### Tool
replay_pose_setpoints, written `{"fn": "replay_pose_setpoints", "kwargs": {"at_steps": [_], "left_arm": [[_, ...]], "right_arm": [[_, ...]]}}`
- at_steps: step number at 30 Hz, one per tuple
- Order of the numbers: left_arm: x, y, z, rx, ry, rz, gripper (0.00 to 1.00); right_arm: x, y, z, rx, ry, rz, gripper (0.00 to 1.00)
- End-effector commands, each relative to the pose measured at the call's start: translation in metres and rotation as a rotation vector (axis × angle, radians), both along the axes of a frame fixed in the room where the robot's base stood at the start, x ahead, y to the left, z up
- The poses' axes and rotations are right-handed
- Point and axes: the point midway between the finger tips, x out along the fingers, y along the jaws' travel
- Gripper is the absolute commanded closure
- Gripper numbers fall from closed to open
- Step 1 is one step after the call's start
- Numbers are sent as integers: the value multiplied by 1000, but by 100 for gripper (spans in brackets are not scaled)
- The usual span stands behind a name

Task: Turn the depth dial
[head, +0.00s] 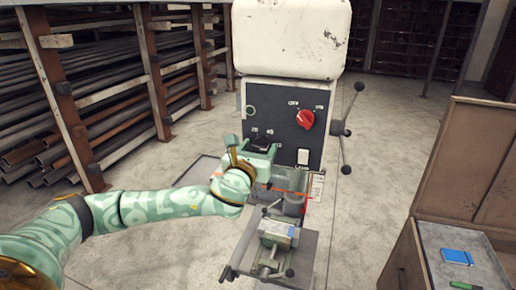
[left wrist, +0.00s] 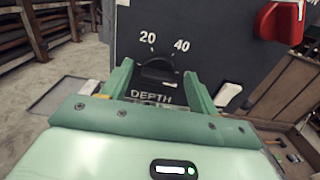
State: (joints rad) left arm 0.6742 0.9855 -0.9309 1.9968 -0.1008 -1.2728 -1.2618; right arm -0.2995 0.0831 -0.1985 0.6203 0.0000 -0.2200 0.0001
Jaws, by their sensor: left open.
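The depth dial (left wrist: 158,70) is a black knob on the dark front panel of the white-topped machine, with "20" and "40" above it and "DEPTH" below it. It also shows, small and partly covered, in the head view (head: 262,136). My left gripper (head: 263,148) is in front of the panel at the dial. In the left wrist view its two green fingers (left wrist: 161,80) are spread, one on each side of the dial. I cannot tell whether they touch it. My right gripper is in neither view.
A red selector knob (head: 305,119) and a white switch (head: 303,156) are right of the dial. A spoked handle (head: 346,128) sticks out at the machine's right. A vise (head: 275,236) stands below.

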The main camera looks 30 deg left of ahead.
Motion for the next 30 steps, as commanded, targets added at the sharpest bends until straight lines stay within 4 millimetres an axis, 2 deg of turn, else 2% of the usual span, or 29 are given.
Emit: {"fn": "replay_pose_setpoints", "kwargs": {"at_steps": [6,7,9,12,23,30], "left_arm": [[1,0,0,0,0,0,40],[0,0,0,0,0,0,43],[0,0,0,0,0,0,62],[0,0,0,0,0,1,85],[0,1,0,-41,-10,2,85],[0,1,0,-180,-41,2,85]], "right_arm": [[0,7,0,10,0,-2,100],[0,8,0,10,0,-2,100],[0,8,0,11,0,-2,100],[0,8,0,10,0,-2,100],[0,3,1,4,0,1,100],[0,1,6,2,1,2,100]]}}
